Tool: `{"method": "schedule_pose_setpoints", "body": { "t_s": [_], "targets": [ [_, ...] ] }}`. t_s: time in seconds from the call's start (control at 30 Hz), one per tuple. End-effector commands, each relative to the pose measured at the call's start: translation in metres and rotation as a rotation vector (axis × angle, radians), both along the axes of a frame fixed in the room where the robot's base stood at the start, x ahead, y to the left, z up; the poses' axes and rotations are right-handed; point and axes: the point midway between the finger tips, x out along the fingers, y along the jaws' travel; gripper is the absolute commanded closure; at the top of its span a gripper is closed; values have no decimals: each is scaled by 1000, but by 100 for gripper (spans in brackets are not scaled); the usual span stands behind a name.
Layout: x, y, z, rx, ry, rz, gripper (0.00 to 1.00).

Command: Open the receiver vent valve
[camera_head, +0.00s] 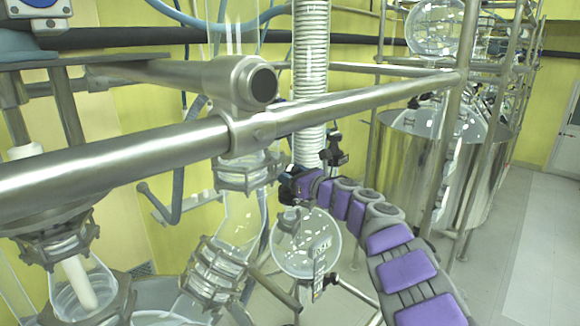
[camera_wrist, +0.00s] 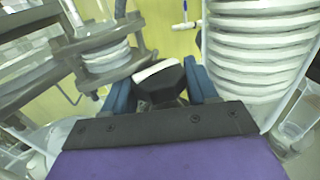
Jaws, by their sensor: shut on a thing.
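My gripper (camera_wrist: 160,84) shows in the wrist view with a blue finger on each side of a black knob with a white top (camera_wrist: 158,72). It is shut on this knob, which I take for the vent valve handle. How far the valve is turned cannot be told. In the head view my gripper (camera_head: 290,186) is small and dark at the end of my purple arm, just above a round glass vessel (camera_head: 300,243), likely the receiver. The knob and its stem are hidden there.
A ribbed white hose (camera_head: 311,70) stands close behind my gripper; it also fills the right of the wrist view (camera_wrist: 255,50). A steel rail (camera_head: 350,105) crosses in front. Clamped glass joints (camera_head: 215,272) stand at left, a large steel vessel (camera_head: 400,165) at right.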

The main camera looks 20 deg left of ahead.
Motion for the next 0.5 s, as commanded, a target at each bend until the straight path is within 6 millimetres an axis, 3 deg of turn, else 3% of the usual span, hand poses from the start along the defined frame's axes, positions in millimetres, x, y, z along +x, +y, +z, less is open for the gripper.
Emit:
{"method": "schedule_pose_setpoints", "body": {
  "t_s": [0.5],
  "targets": [
    [2,-1,3,3,4,246,73]
  ]
}}
